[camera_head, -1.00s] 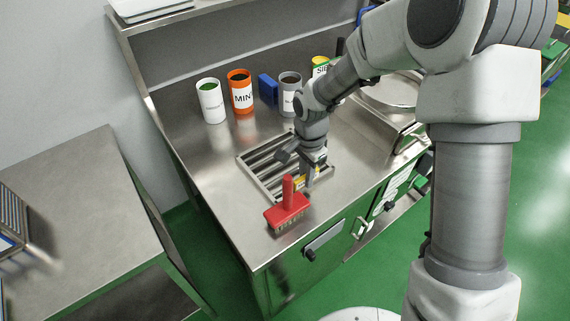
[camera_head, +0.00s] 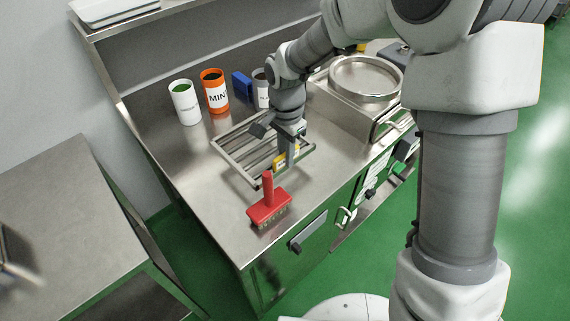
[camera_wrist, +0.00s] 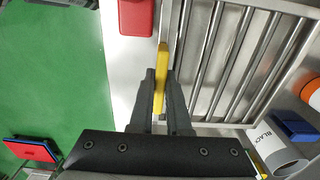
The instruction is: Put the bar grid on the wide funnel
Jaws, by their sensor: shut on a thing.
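The bar grid (camera_head: 238,160) is a square metal frame with parallel bars and a yellow tab on its near edge. It appears held level a little above the steel worktop. My gripper (camera_head: 288,160) points down and is shut on the yellow tab. In the wrist view, the fingers (camera_wrist: 161,78) pinch the yellow tab (camera_wrist: 161,60), and the bars of the grid (camera_wrist: 238,58) stretch away to the right. The wide funnel appears to be the round metal rim (camera_head: 366,92) on the steel machine, to the right of the grid. My arm hides part of the grid.
A red brush (camera_head: 268,208) stands close to the grid's near corner. White (camera_head: 185,103), orange (camera_head: 215,92) and grey (camera_head: 263,92) canisters and a blue block (camera_head: 242,85) stand behind it. A separate side table (camera_head: 60,230) is at the left.

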